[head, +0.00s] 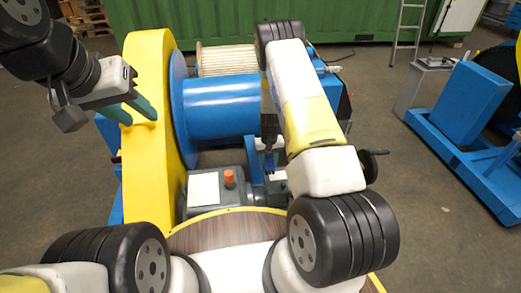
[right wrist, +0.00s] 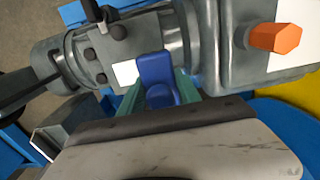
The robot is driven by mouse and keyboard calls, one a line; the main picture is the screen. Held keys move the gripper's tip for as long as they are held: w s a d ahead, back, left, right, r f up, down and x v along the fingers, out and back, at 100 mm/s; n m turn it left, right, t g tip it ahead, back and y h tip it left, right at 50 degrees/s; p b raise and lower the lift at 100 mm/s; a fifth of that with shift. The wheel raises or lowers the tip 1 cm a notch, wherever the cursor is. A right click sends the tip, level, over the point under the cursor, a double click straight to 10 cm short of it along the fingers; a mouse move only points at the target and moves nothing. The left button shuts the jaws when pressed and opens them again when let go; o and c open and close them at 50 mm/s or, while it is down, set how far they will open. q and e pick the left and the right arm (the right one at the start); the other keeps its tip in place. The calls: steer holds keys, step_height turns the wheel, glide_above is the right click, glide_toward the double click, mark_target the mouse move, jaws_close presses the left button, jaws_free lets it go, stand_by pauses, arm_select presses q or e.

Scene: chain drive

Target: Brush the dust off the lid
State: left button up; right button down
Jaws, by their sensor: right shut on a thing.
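My right gripper (head: 268,158) points down over the grey machinery, shut on a small blue object (head: 269,163). In the right wrist view the blue object (right wrist: 156,80) sits between the teal fingertips; I cannot make out bristles. A flat white plate (head: 204,188) lies on the grey gearbox (head: 230,202) beside an orange cap (head: 230,177); I cannot tell whether this plate is the lid. No dust is clear at this size. My left gripper (head: 128,109) is beside the yellow guard at upper left, its teal fingers apart and nothing seen between them.
A tall yellow guard (head: 146,160) stands left of a blue drum (head: 220,105). A black handle (head: 374,153) sticks out at right. A round wooden top with yellow rim (head: 228,222) is in front. A blue frame (head: 465,105) and ladder (head: 408,22) stand farther right, with open floor between.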

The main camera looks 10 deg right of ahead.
steer(key=shift+r, duration=1.15)
